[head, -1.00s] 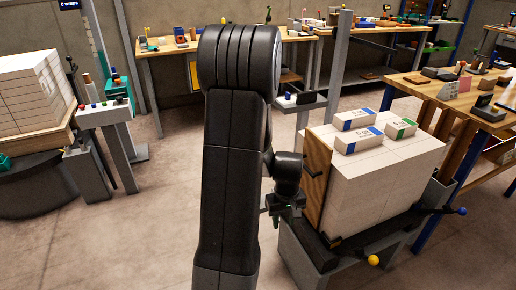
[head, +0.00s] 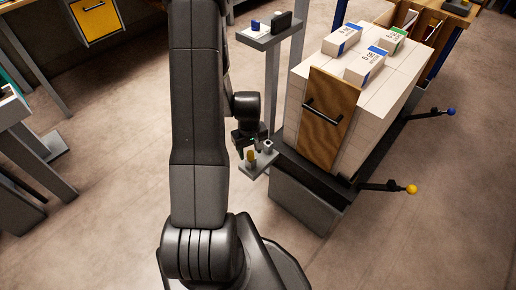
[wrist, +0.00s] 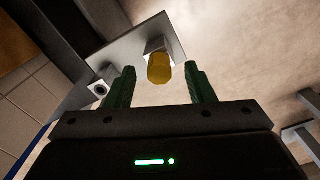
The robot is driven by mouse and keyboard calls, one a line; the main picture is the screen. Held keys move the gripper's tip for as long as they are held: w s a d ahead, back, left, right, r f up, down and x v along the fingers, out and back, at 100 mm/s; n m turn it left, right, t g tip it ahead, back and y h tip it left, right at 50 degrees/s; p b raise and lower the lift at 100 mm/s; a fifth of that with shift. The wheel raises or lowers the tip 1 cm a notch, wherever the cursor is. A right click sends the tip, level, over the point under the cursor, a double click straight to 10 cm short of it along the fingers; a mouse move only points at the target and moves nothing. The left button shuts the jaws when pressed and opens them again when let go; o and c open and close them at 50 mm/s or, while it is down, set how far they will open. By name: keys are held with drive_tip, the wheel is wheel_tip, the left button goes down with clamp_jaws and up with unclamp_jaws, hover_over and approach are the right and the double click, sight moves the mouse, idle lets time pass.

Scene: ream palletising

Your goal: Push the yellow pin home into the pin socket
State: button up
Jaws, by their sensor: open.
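The yellow pin (wrist: 159,68) shows between and just beyond my fingertips in the wrist view; its far end meets a small light block on a grey bracket plate (wrist: 125,53). In the head view the pin (head: 250,156) stands upright on that plate (head: 259,167). A pale block with a dark round hole (wrist: 98,89) is at the plate's left; it also shows in the head view (head: 267,147). I cannot tell which block is the pin socket or how deep the pin sits. My gripper (wrist: 160,84) is open and empty, its green fingers either side of the pin.
Right of the bracket stands a pallet stack (head: 375,100) with a wooden board (head: 328,117) on its face and several reams on top. A yellow-knobbed lever (head: 410,189) and a blue-knobbed lever (head: 450,112) stick out. A post with a shelf (head: 268,33) rises behind my gripper.

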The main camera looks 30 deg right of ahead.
sight(251, 153)
drive_tip(key=shift+f, duration=0.85)
clamp_jaws()
drive_tip(key=c, duration=0.8)
unclamp_jaws()
clamp_jaws()
drive_tip(key=shift+r, duration=0.1)
drive_tip(key=shift+r+p, duration=1.8)
drive_tip(key=shift+r, duration=0.95)
drive_tip(key=shift+r, duration=0.1)
